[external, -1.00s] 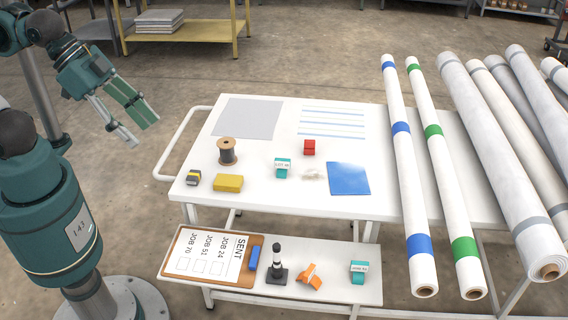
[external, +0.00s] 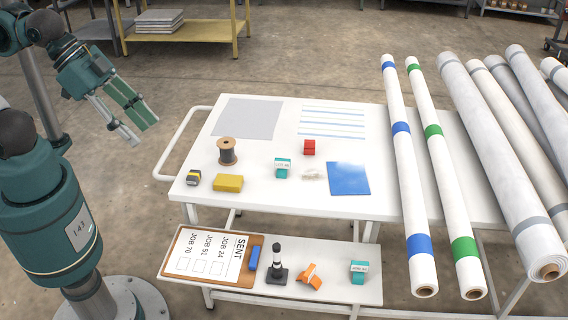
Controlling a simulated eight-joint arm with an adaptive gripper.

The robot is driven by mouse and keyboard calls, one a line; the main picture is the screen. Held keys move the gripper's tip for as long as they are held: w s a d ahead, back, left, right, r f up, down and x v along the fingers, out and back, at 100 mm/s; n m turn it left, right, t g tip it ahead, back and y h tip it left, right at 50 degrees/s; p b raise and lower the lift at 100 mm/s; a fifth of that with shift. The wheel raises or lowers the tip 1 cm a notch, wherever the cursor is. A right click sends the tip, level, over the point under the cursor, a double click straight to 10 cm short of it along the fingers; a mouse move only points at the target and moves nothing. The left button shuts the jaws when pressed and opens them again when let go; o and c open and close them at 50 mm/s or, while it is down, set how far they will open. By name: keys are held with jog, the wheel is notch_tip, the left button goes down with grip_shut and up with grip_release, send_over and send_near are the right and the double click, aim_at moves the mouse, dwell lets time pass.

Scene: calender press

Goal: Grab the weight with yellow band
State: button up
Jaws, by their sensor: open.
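A small dark grey block with a yellow band (external: 193,178) sits on the white table's front left corner. It looks like the weight with the yellow band, though it is small in this view. My gripper (external: 146,133) is open and empty. It hangs in the air left of the table, above and well apart from the weight. Nothing covers the weight.
A yellow block (external: 228,183) lies close to the right of the weight, and a wire spool (external: 227,151) stands behind it. A white rail (external: 165,150) runs along the table's left side. A lower shelf (external: 330,262) holds a clipboard (external: 179,246) and small items.

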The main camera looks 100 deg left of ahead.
jog(key=shift+a+f, duration=0.1)
jog(key=m+g+b, duration=0.4)
jog(key=m+g, duration=0.3)
jog(key=m, duration=1)
send_over(193, 174)
jog(key=f, duration=2.5)
jog(key=shift+w+d+f, duration=0.1)
jog(key=shift+w+d, duration=0.1)
jog(key=shift+w, duration=0.1)
jog(key=shift+s+a+f+m, duration=0.3)
jog(key=shift+a+f+m, duration=0.05)
jog(key=shift+f+m, duration=0.2)
jog(key=shift+f, duration=0.1)
jog(key=shift+f, duration=1.2)
jog(key=shift+f+b, duration=0.1)
jog(key=shift+b, duration=0.25)
